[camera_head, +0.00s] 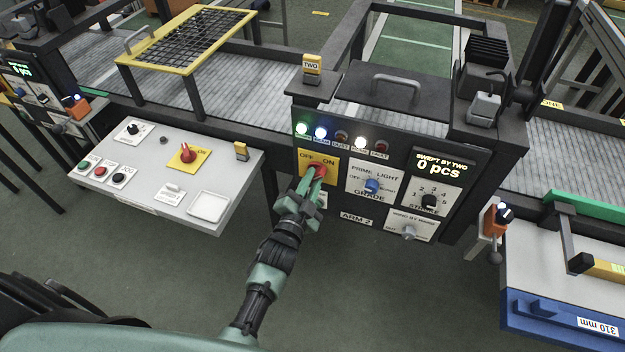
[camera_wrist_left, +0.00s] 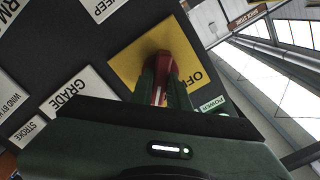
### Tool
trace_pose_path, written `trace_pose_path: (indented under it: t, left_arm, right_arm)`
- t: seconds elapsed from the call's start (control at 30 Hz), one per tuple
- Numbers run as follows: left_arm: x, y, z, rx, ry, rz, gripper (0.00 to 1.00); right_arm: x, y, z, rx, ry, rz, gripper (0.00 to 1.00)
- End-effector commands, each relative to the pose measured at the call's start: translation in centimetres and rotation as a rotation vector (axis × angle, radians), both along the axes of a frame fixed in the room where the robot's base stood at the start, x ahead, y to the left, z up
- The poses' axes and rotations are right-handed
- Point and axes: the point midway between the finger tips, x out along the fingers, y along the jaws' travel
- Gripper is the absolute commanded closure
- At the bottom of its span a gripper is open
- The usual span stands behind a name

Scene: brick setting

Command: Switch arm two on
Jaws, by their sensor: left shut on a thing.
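The arm two panel (camera_head: 345,212), marked "ARM 2", stands at the centre of the head view. Its red knob (camera_head: 320,168) sits on a yellow OFF/ON plate (camera_head: 305,172) at the upper left of the panel. My left gripper (camera_head: 314,182) reaches up from below and is shut on the red knob. In the left wrist view the fingers (camera_wrist_left: 164,88) close around the red knob (camera_wrist_left: 159,93) in front of the yellow plate (camera_wrist_left: 130,62). The fingers hide much of the knob, so its exact setting is hard to tell. My right gripper is not in view.
Above the plate, green, blue and white lamps (camera_head: 320,133) are lit; others are dark. A blue grade knob (camera_head: 371,186), stroke dial (camera_head: 429,201) and display (camera_head: 440,165) reading "0 pcs" are close by. A grey console (camera_head: 235,170) with another red switch (camera_head: 187,154) stands left.

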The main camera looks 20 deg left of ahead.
Motion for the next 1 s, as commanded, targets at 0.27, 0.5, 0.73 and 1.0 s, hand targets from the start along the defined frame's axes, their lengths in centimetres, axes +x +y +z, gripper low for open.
trace_pose_path:
  t: [0.27,0.5,0.73,1.0]
  left_arm:
    - [-0.06,0.00,-0.16,0.044,0.002,0.001,1.00]
    - [-0.07,0.01,-0.16,0.047,0.002,0.001,1.00]
    - [-0.06,0.02,-0.15,0.046,0.001,0.000,0.62]
    - [-0.07,0.01,-0.07,0.044,0.000,0.000,0.62]
  right_arm:
    - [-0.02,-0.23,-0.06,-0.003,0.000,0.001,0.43]
    - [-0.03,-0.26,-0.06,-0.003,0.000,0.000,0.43]
    - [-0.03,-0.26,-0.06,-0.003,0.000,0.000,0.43]
    - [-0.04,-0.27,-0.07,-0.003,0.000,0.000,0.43]
